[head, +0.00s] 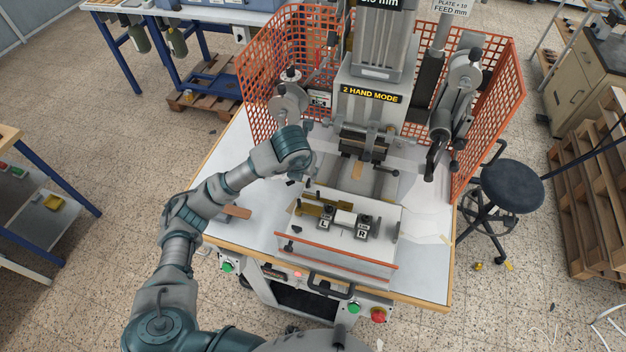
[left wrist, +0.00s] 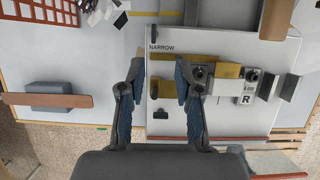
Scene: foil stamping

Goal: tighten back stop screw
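The fixture plate (head: 385,250) lies at the front of the press table, with blocks marked L (head: 325,224) and R (head: 362,233). The R block (left wrist: 245,100) also shows in the left wrist view. A brass bar (head: 308,208) runs along the fixture's back left; it also shows in the wrist view (left wrist: 215,57). Dark round knobs sit near it, one beside my right-hand finger (left wrist: 199,73), another above the R block (left wrist: 252,76). I cannot tell which is the back stop screw. My left gripper (left wrist: 158,78) is open and empty over the plate's left part, near "NARROW". My right gripper is out of view.
The press (head: 372,110) stands behind the plate, with orange mesh guards (head: 490,110) at both sides. A brown-handled block (left wrist: 50,92) lies on the table to the left. A black stool (head: 512,187) stands at the right.

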